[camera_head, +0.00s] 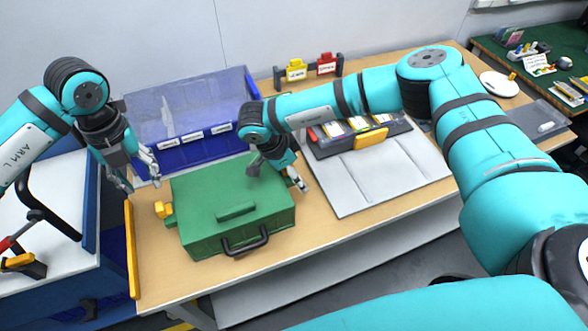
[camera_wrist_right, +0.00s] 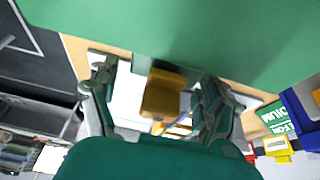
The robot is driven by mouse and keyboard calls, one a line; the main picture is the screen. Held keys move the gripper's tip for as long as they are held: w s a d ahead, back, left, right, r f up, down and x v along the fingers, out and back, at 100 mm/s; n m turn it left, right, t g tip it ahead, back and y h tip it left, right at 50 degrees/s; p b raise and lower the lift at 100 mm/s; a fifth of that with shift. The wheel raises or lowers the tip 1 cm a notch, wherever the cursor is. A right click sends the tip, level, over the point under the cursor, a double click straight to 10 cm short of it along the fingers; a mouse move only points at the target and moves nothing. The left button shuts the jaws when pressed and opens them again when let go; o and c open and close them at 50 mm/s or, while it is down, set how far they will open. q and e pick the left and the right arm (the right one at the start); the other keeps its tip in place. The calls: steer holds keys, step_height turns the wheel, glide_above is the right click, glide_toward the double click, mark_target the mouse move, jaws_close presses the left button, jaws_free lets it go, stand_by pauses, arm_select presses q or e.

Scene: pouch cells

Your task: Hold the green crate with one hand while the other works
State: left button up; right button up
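The green crate (camera_head: 205,190) stands shut on the wooden table, with a black handle (camera_head: 246,243) on its front and a raised green grip on its lid. A yellow latch (camera_head: 163,210) sticks out on its left side. My left gripper (camera_head: 140,180) is open and empty, just left of the crate's back left corner. My right gripper (camera_head: 278,175) is at the crate's right side. In the right wrist view the green crate (camera_wrist_right: 190,35) fills the top, and a yellow latch (camera_wrist_right: 162,95) lies between the spread fingers of my right gripper (camera_wrist_right: 158,85), with gaps visible.
A clear-lidded blue bin (camera_head: 190,150) stands behind the crate. A grey mat (camera_head: 375,175) and a dark tray with coloured cards (camera_head: 358,135) lie to the right. Yellow and red tags (camera_head: 310,68) stand at the back. A white-topped blue cabinet (camera_head: 60,205) is at left.

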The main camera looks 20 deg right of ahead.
steer(key=c, duration=1.5)
arm_select(q)
jaws_close()
steer(key=shift+a+f+m+g+h, duration=0.3)
steer(key=shift+a+f+m+h, duration=0.1)
steer(key=shift+m, duration=0.5)
steer(key=a+f+m+h, duration=0.3)
steer(key=a+m+h, duration=0.5)
steer(key=a+m, duration=0.6)
steer(key=shift+w+a+m, duration=0.3)
steer(key=shift+a+m, duration=0.1)
steer(key=shift+m, duration=1.4)
